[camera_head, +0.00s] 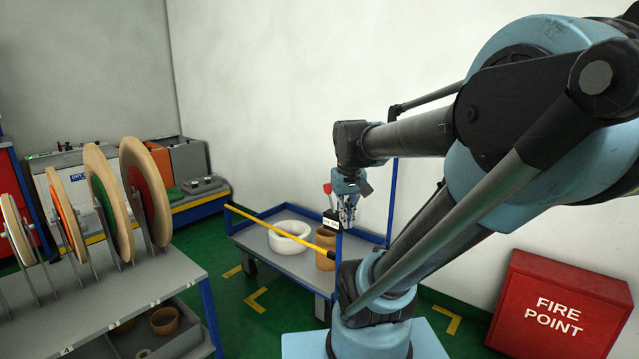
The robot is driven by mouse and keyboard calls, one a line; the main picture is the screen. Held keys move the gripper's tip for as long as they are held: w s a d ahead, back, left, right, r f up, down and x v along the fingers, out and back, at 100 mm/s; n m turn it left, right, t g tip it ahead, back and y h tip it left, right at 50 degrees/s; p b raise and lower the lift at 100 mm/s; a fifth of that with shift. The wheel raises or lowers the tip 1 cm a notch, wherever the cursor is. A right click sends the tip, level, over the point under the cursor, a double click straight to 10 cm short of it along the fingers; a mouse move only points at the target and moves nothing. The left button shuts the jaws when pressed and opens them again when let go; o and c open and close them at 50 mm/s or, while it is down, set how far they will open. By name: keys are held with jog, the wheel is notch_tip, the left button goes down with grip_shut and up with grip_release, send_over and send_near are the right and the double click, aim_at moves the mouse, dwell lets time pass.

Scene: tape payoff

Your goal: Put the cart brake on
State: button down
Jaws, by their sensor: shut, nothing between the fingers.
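The cart (270,262) has a grey deck and blue posts and stands against the back wall. My gripper (347,222) points down just right of the red handle and the plate. It is shut and holds nothing. Whether it touches the handle cannot be told from here.
A white ring (290,228) and a tan cylinder (325,262) sit on the cart deck. A bench (130,300) with several reels stands at left. A red FIRE POINT box (560,308) is at right. Green floor with yellow corner marks (256,300) lies between bench and cart.

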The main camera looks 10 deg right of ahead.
jog(key=w+a+r+n, duration=0.1)
jog(key=w+r, duration=0.2)
jog(key=w, duration=0.9)
jog(key=w+a+r+n, duration=0.1)
jog(key=w+a+r, duration=0.1)
jog(key=w, duration=0.9)
jog(key=w+a+r, duration=0.1)
jog(key=w+r, duration=0.2)
jog(key=w, duration=0.9)
notch_tip(320, 180, down, 10)
jog(key=w, duration=0.1)
jog(key=shift+g+h, duration=0.3)
jog(key=shift+h, duration=0.1)
jog(key=shift+s+d+r, duration=0.2)
jog(key=shift+s+d, duration=0.1)
jog(key=shift+s, duration=0.3)
jog(key=shift+s+d+r, duration=0.25)
jog(key=shift+s, duration=0.35)
jog(key=shift+s+d+r, duration=0.2)
jog(key=shift+s+d, duration=0.1)
jog(key=shift+s, duration=0.3)
